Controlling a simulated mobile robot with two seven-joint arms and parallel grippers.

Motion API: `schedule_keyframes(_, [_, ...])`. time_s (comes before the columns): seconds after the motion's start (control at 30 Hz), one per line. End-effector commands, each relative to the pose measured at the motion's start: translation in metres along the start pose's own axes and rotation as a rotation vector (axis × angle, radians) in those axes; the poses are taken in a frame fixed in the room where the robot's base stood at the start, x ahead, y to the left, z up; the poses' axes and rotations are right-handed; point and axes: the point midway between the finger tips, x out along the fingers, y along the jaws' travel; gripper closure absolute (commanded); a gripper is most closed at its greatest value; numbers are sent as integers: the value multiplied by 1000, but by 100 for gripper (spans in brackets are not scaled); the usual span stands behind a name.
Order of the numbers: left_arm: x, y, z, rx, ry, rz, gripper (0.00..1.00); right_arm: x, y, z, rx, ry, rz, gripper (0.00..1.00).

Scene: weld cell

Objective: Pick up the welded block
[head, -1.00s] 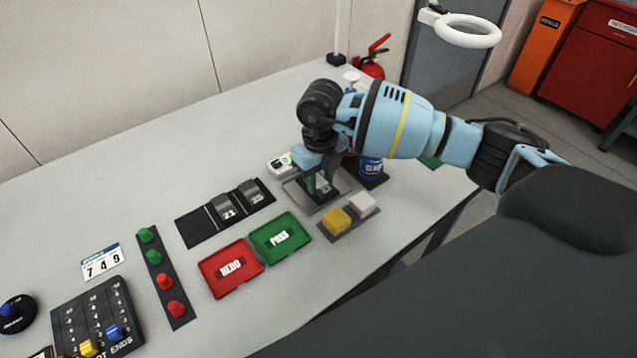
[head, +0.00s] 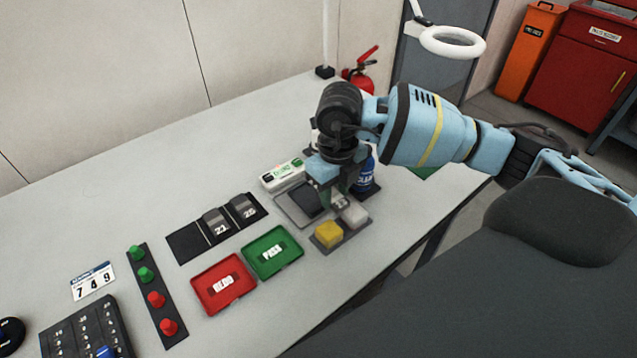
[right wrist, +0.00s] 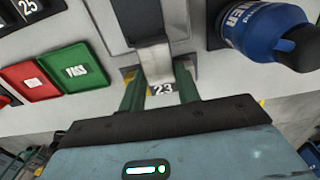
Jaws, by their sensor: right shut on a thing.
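My right gripper (head: 338,197) is shut on a grey block marked 23 (head: 338,205). The fingers hold it above the bench, close to the yellow and white pads. Two other grey blocks, one marked 21 (head: 218,225) and one whose number looks like 25 (head: 244,208), stand in a black rack (head: 184,245) whose left slot is empty. My left gripper is not in view.
A grey plate with a dark square (head: 290,209) lies bare left of the gripper. A yellow pad (head: 327,233) and a white pad (head: 354,214) are beside it. Red REDO tray (head: 205,292) and green PASS tray (head: 262,266) are empty. A blue cleaner bottle (head: 366,178) stands close behind.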

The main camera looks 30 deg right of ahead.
Motion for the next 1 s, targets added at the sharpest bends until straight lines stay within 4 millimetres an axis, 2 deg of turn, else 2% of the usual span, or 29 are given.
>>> schedule_keyframes(0.3, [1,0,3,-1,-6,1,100,-4,-13,-56,1,1,-2,100])
schedule_keyframes(0.5, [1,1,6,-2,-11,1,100,-7,-18,-80,0,1,-1,100])
schedule_keyframes(0.7, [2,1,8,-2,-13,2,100,-9,-20,-93,1,-1,0,100])
schedule_keyframes(1.0, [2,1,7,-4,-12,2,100,-10,-20,-97,-6,-1,1,100])
